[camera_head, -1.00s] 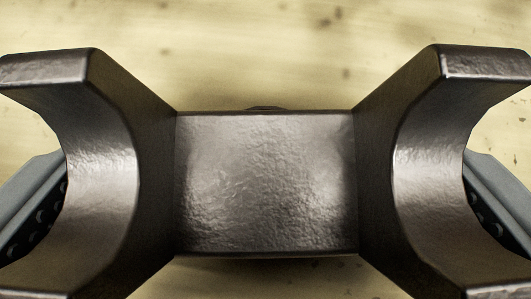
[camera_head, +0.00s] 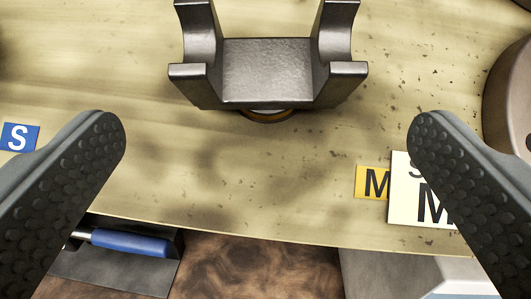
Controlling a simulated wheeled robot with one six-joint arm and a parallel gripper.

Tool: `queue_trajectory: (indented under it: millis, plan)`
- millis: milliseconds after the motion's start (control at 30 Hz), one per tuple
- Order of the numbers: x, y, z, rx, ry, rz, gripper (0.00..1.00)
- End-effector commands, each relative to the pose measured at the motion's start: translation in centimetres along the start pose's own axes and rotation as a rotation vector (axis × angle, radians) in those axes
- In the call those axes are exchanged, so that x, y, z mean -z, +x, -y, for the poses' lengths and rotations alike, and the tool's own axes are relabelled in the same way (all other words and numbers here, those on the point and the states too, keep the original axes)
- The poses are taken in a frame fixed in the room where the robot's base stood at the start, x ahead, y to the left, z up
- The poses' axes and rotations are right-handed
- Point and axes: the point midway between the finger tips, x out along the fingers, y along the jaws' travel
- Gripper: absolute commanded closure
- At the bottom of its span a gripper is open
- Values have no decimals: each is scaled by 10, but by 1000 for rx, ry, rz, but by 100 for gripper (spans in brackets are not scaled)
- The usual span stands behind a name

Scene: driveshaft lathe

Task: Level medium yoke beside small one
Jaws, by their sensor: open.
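A dark metal yoke (camera_head: 265,72) with two curved prongs stands on the table (camera_head: 220,180) at the top middle of the view. Its prongs point away from me, and a brownish ring shows under its near edge. I cannot tell its size class from the picture. My gripper (camera_head: 266,140) is open and empty, its two dark padded fingers wide apart, on the near side of the yoke and not touching it. No second yoke can be made out.
A blue S label (camera_head: 18,137) lies at left. A round brown object (camera_head: 512,90) stands at the right edge. Below the table edge is a blue-handled tool (camera_head: 130,242).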

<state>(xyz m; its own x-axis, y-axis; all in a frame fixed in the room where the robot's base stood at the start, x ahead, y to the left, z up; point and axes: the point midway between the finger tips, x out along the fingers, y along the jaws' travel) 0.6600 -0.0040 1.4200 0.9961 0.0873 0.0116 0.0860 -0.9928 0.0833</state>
Motion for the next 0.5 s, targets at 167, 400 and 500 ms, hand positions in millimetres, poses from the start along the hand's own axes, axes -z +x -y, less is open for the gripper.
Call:
queue_trajectory:
  millis: [167, 400, 500]
  plan:
    - [1, -32, 0, -1, 0, -2, 0]
    - [1, -65, 0, -1, 0, -1, 0]
    - [0, -74, 0, 0, 0, -1, 0]
